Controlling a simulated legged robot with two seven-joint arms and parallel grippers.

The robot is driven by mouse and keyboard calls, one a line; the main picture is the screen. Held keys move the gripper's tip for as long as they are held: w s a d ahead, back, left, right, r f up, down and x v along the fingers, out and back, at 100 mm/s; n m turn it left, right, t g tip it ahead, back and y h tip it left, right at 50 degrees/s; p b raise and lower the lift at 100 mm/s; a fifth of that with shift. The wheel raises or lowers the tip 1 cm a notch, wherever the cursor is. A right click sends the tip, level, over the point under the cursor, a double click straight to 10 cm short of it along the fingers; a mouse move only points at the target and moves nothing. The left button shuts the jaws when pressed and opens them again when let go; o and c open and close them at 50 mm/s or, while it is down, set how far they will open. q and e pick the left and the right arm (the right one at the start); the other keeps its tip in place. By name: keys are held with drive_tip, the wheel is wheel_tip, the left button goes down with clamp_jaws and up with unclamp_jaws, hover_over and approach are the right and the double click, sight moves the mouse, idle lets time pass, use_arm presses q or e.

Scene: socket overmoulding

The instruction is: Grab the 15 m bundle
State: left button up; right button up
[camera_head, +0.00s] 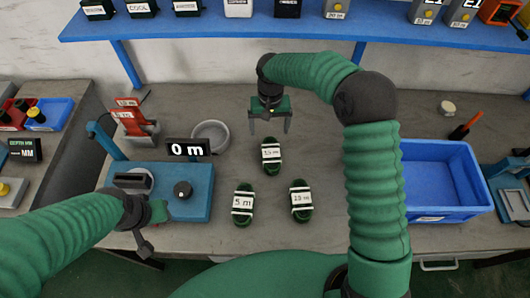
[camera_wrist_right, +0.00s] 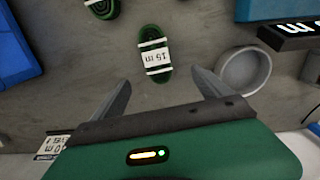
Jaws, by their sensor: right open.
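The 15 m bundle (camera_head: 271,157) is a dark green coil with white bands and a white label, lying on the grey bench. It also shows in the right wrist view (camera_wrist_right: 154,55), its label upside down. My right gripper (camera_head: 270,128) is open and empty, above and behind the bundle. In the right wrist view the bundle lies just beyond the two spread fingertips (camera_wrist_right: 160,80), not touching them. My left gripper (camera_head: 146,234) is at the lower left, near the blue device; its jaws are not clear.
The 5 m bundle (camera_head: 242,204) and a third bundle (camera_head: 301,200) lie nearer the front edge. A grey round dish (camera_head: 211,135) and a blue device (camera_head: 192,203) with a "0 m" display (camera_head: 188,149) are left. A blue bin (camera_head: 432,213) is right.

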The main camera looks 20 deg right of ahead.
hover_over(271, 152)
drive_tip(key=f, duration=0.6)
drive_tip(key=shift+s+a+f, duration=0.25)
drive_tip(key=shift+a, duration=0.05)
wheel_tip(271, 152, down, 8)
drive_tip(key=shift+w+d+r+p, duration=0.1)
drive_tip(key=shift+d+p, duration=0.05)
drive_tip(key=shift+p, duration=0.65)
drive_tip(key=shift+f, duration=0.45)
drive_tip(key=shift+w+d+f, duration=0.1)
drive_tip(key=shift+d+f, duration=0.05)
drive_tip(key=shift+d, duration=0.05)
use_arm(q)
drive_tip(key=shift+d+v, duration=0.25)
drive_tip(key=shift+v, duration=0.8)
use_arm(e)
clamp_jaws()
